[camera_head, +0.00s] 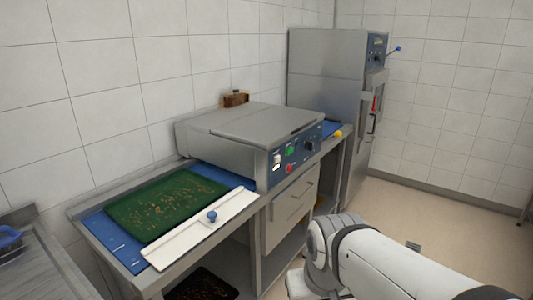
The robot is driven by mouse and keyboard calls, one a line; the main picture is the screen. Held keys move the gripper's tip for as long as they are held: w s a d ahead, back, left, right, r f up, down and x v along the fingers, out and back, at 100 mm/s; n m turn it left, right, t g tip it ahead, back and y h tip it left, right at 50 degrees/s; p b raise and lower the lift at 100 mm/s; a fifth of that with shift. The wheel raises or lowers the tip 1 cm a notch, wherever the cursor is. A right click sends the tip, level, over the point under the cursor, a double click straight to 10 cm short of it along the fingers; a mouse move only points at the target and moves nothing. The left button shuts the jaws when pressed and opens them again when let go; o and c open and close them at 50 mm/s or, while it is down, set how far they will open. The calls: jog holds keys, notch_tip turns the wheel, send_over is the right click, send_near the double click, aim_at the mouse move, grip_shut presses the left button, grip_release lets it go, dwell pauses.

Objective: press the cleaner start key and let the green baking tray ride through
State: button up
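The green baking tray (165,203) lies flat on the blue infeed belt (108,239) to the left of the cleaner. Brown crumbs are scattered over its surface. The cleaner (243,131) is a low grey metal box with a blue control panel (297,155) on its front. The panel carries a green key (290,151), a red button (290,168), white labels and a dark knob. I cannot read which key is the start key. My white arm reaches in at the lower right, apart from the cleaner. My gripper is not in view.
A tall steel oven (325,80) stands at the back. Another dark crumb-covered tray (201,286) is on the lower shelf. A metal sink or counter is at lower left.

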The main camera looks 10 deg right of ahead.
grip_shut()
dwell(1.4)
